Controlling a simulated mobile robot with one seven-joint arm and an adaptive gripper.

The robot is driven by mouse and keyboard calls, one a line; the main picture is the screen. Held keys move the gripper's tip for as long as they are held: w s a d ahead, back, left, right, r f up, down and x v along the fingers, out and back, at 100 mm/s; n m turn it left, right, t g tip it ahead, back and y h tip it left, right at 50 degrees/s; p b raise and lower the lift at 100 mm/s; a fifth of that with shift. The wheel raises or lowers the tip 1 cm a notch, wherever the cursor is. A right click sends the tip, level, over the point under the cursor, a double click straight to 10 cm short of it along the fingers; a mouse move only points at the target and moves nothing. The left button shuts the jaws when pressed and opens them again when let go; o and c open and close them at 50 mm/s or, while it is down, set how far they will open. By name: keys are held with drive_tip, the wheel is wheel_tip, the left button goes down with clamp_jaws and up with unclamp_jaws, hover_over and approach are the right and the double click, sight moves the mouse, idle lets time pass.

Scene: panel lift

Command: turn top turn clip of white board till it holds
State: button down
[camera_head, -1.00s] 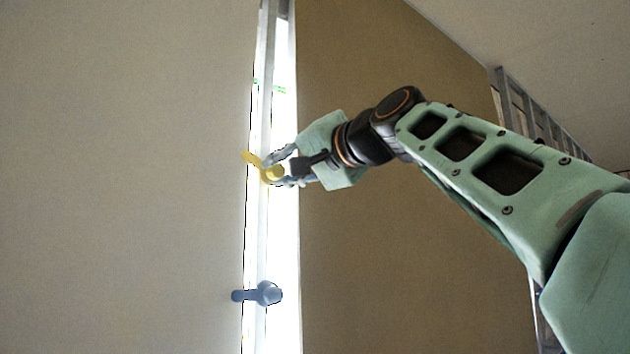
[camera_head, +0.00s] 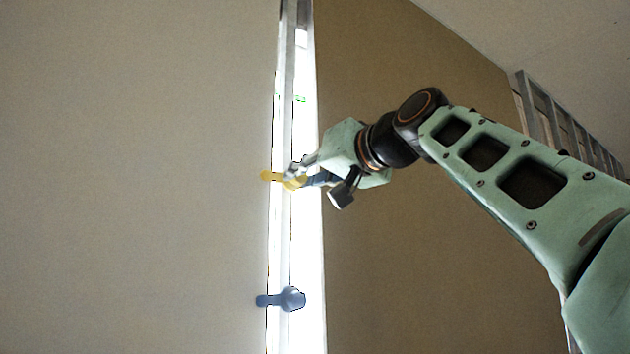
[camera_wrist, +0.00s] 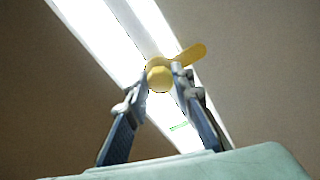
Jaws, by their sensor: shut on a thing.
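The top turn clip (camera_head: 270,176) is yellow, with a round knob and a flat tab. It sits on the upright metal strip (camera_head: 288,235) beside the pale board (camera_head: 140,180) on the left. The tab points left, nearly level, and its end reaches the board's edge. In the wrist view the knob (camera_wrist: 159,79) is between my two fingers, and the tab (camera_wrist: 190,54) sticks out up and right. My gripper (camera_head: 300,176) is shut on the knob, coming from the right and partly hiding it; it also shows in the wrist view (camera_wrist: 160,88).
A blue-grey turn clip (camera_head: 285,299) sits lower on the same strip, its tab pointing left to the board's edge. A brown wall (camera_head: 410,260) stands right of the bright gap. A metal ladder (camera_head: 560,115) is at the far right.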

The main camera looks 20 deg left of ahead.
idle(0.3)
drive_tip(key=c, duration=1.7)
unclamp_jaws()
